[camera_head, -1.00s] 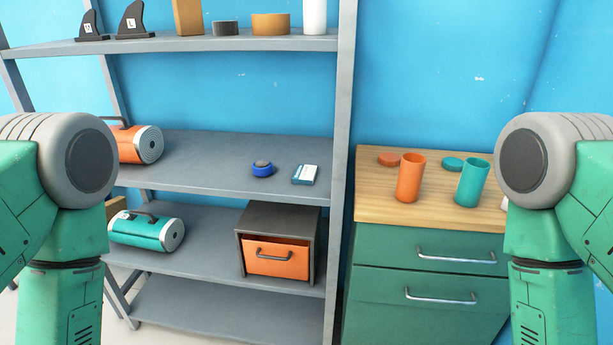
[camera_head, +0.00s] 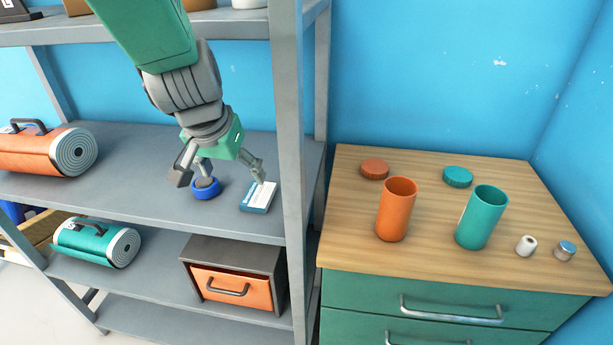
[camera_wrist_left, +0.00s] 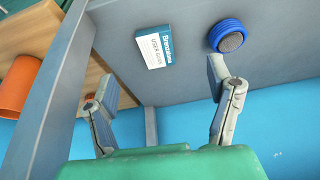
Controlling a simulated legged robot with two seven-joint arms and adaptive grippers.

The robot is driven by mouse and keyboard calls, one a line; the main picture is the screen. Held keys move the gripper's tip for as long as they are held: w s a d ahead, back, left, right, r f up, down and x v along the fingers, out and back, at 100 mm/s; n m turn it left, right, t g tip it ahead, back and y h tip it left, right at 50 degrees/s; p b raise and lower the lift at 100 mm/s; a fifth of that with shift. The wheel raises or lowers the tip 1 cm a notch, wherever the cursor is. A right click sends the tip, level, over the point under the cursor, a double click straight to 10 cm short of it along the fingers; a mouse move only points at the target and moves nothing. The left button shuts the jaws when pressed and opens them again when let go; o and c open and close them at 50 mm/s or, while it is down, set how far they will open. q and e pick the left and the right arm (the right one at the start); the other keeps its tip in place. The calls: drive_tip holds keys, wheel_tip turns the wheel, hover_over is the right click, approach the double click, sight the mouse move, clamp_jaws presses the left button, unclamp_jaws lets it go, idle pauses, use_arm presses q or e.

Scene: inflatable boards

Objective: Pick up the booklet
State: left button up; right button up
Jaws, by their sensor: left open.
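The booklet (camera_head: 259,197), a small blue and white item, lies flat on the middle grey shelf near its right end. In the left wrist view the booklet (camera_wrist_left: 155,48) shows the words "USER GUIDE" and lies beyond the fingertips, nearer the left finger in the picture. My left gripper (camera_head: 221,178) is open and empty above the shelf. In the left wrist view the gripper (camera_wrist_left: 160,84) has its fingers wide apart. A blue round item with a grey centre (camera_head: 206,188) sits left of the booklet, and also shows in the left wrist view (camera_wrist_left: 228,36). My right gripper is not in view.
A grey shelf post (camera_head: 289,150) stands just right of the booklet. An orange roll (camera_head: 50,152) lies at the shelf's left. A wooden-topped cabinet (camera_head: 345,215) holds an orange cup (camera_head: 396,210), a teal cup (camera_head: 482,218) and lids. The upper shelf (camera_head: 240,24) is above.

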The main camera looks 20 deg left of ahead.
use_arm(q)
drive_tip(key=r, duration=0.1)
drive_tip(key=b, duration=0.2)
hover_over(255, 197)
drive_tip(key=s+d, duration=0.2)
wheel_tip(255, 197, down, 7)
drive_tip(key=shift+s+f, duration=0.1)
drive_tip(key=shift+a+f, duration=0.25)
drive_tip(key=f, duration=0.1)
drive_tip(key=w+a+f+b, duration=0.1)
drive_tip(key=f, duration=0.1)
drive_tip(key=w+a+f, duration=0.1)
drive_tip(key=shift+f+b, duration=0.25)
drive_tip(key=shift+b, duration=0.15)
drive_tip(key=shift+w+d+f, duration=0.1)
drive_tip(key=shift+w, duration=0.05)
drive_tip(key=shift+d+r, duration=0.2)
drive_tip(key=shift+d, duration=0.35)
drive_tip(key=shift+c, duration=1.2)
drive_tip(key=c, duration=1)
drive_tip(key=shift+a, duration=0.4)
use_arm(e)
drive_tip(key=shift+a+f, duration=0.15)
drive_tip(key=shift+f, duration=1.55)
